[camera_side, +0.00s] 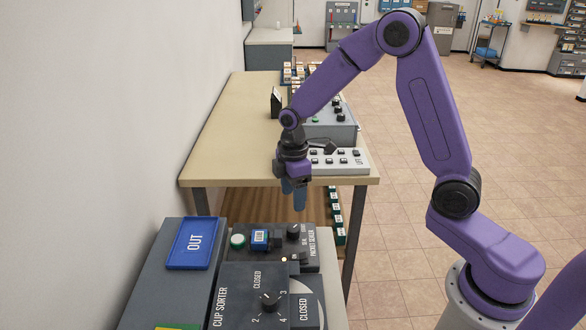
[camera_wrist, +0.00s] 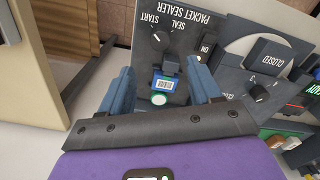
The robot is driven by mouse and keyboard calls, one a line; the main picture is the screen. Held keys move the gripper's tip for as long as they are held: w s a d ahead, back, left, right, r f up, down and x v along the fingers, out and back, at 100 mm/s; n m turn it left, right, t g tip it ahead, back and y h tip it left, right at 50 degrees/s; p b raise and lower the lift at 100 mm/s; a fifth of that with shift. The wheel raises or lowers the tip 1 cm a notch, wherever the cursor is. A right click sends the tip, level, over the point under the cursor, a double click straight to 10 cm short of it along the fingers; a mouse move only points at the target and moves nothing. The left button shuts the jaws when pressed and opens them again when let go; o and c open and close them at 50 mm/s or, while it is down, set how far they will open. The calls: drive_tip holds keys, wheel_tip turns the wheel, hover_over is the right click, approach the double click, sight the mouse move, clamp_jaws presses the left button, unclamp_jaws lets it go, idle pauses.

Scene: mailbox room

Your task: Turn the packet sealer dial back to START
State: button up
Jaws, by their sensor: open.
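The packet sealer (camera_side: 273,258) is a dark panel below my gripper in the side view; it also shows in the wrist view (camera_wrist: 225,25). Its black dial (camera_side: 293,231) sits near the far right corner. In the wrist view the dial (camera_wrist: 160,40) lies beside the START and SEAL labels; I cannot clearly tell where its pointer rests. My gripper (camera_side: 293,193) is open and empty, pointing down above and beyond the sealer, apart from the dial. In the wrist view its blue fingers (camera_wrist: 163,78) stand either side of a blue packet with a white label (camera_wrist: 164,84), with the dial beyond them.
A wooden table (camera_side: 232,130) with grey control boxes stands behind, across a gap.

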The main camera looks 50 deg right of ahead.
wheel_tip(320, 180, up, 7)
idle(0.3)
drive_tip(key=s+a+r, duration=0.2)
drive_tip(key=s+a, duration=0.2)
drive_tip(key=s, duration=1)
drive_tip(key=s+d+m, duration=0.1)
drive_tip(key=s+d, duration=0.1)
drive_tip(key=s, duration=1.3)
drive_tip(key=shift+s+d+f, duration=0.25)
drive_tip(key=shift+d, duration=0.15)
